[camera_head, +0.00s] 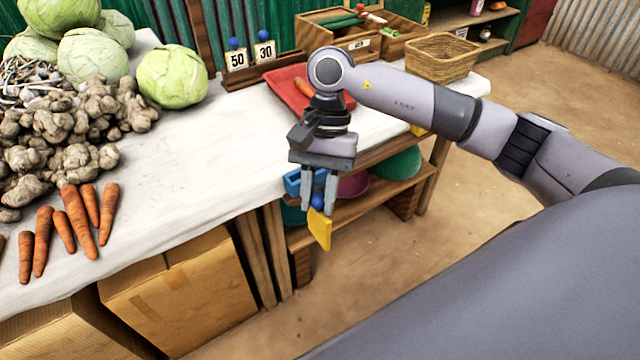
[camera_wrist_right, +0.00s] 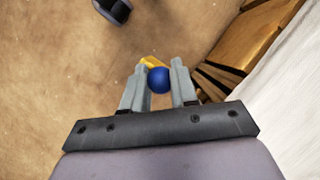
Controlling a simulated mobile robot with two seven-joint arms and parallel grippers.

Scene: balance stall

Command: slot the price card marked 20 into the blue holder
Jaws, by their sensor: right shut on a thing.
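My right gripper (camera_head: 318,207) is shut on the blue ball knob of a yellow price card (camera_head: 320,230), which hangs below the fingers in front of the table's edge. The card's number cannot be read. In the right wrist view the blue knob sits between the fingertips (camera_wrist_right: 161,72) and a bit of the yellow card (camera_wrist_right: 151,62) shows behind it. A blue piece, seemingly the blue holder (camera_head: 292,183), shows at the table's front edge, partly hidden behind the gripper. My left gripper is not in view.
The white-covered table (camera_head: 190,150) bears cabbages, ginger and carrots at left. A wooden rack (camera_head: 285,72) holds cards marked 50 and 30. A red tray (camera_head: 285,90) lies behind my right arm, with a wicker basket (camera_head: 440,60) to the right. Bowls (camera_head: 400,165) stand on a lower shelf.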

